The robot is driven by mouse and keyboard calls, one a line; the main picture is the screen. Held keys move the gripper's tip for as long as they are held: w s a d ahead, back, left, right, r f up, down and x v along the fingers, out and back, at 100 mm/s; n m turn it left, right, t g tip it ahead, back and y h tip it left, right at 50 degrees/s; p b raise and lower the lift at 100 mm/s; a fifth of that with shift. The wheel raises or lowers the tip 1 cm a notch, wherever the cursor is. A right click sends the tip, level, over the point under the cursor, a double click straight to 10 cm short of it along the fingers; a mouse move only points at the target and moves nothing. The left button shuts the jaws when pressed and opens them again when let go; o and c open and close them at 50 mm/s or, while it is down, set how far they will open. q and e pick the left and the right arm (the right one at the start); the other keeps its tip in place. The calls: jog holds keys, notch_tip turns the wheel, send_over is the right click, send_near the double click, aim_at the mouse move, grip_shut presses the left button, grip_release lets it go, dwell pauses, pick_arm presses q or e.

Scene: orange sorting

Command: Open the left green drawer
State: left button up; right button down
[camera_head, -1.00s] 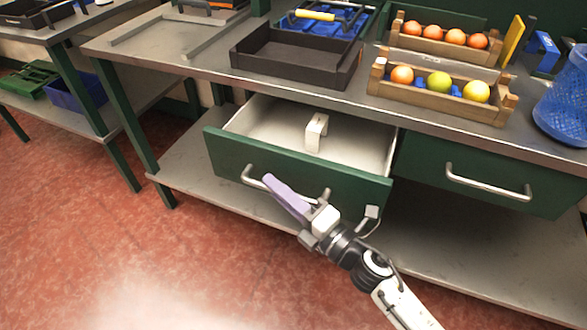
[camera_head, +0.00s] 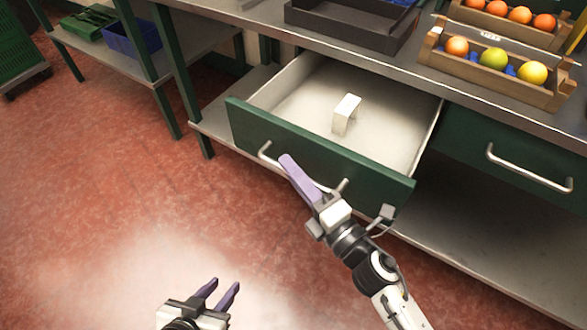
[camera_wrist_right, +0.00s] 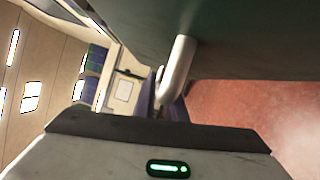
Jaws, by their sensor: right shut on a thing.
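The left green drawer (camera_head: 375,176) stands well open under the worktop, its pale inside showing. Its metal bar handle (camera_head: 264,152) runs along the front and also shows in the right wrist view (camera_wrist_right: 179,68). My right gripper (camera_head: 287,163) is shut on this handle from the front, its purple fingers at the bar. In the right wrist view the fingers (camera_wrist_right: 160,103) are partly hidden behind the wrist housing. My left gripper (camera_head: 225,283) is open and empty, low over the floor at the bottom left, apart from the drawer.
A white block (camera_head: 346,114) lies in the drawer. A second green drawer (camera_head: 470,140) to the right is closed. On the worktop are a black tray (camera_head: 350,29) and wooden crates (camera_head: 490,75) of fruit. Red floor (camera_head: 110,210) is clear in front on the left.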

jog(key=c, duration=1.8)
grip_release()
jog(key=b+v, duration=0.1)
jog(key=v, duration=0.9)
jog(key=shift+s+d, duration=0.1)
jog(key=shift+s, duration=0.05)
